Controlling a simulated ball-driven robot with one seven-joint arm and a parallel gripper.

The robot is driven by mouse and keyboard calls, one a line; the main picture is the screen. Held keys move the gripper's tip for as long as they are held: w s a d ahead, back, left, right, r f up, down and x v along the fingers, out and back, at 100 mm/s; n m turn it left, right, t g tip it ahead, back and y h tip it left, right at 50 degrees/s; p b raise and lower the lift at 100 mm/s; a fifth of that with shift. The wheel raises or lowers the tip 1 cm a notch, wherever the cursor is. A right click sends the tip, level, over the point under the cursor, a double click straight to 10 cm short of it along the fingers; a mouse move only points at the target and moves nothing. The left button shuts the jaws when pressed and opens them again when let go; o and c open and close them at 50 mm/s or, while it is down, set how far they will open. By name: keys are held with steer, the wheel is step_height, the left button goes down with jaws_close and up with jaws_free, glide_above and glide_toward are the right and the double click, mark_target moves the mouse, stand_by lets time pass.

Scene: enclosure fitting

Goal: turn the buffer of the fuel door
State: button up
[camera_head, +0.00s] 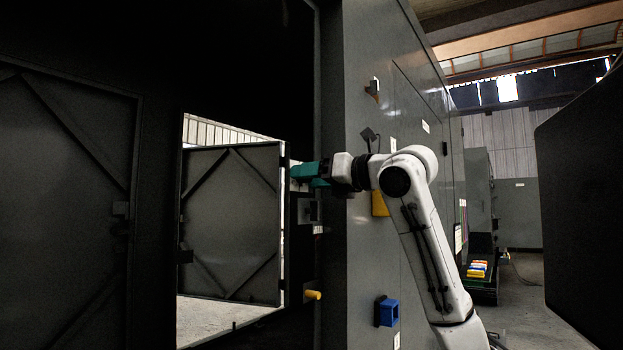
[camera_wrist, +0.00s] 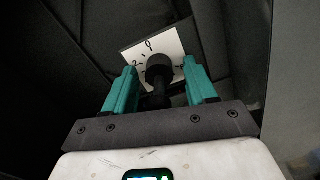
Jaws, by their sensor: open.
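A black knob (camera_wrist: 157,67) stands in front of a white plate (camera_wrist: 142,48) with numbers in the wrist view; I take it to be the buffer. My gripper (camera_wrist: 159,68) is open, with one teal finger on each side of the knob. I cannot tell whether either finger touches it. In the head view my gripper (camera_head: 306,173) points left past the edge of the grey enclosure wall, and the knob cannot be made out there. A grey door (camera_head: 232,222) with crossed braces shows beyond the opening; I cannot tell whether it is the fuel door.
A dark panel (camera_head: 62,200) is at the left. The grey enclosure wall (camera_head: 355,250) stands close beside my arm. A yellow knob (camera_head: 313,295) and a blue fixture (camera_head: 387,312) stick out below. Another dark panel (camera_head: 585,200) is at the right, with open floor (camera_head: 520,305) between.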

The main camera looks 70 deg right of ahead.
steer(key=b+v, duration=0.1)
steer(key=v, duration=0.9)
steer(key=shift+s, duration=0.4)
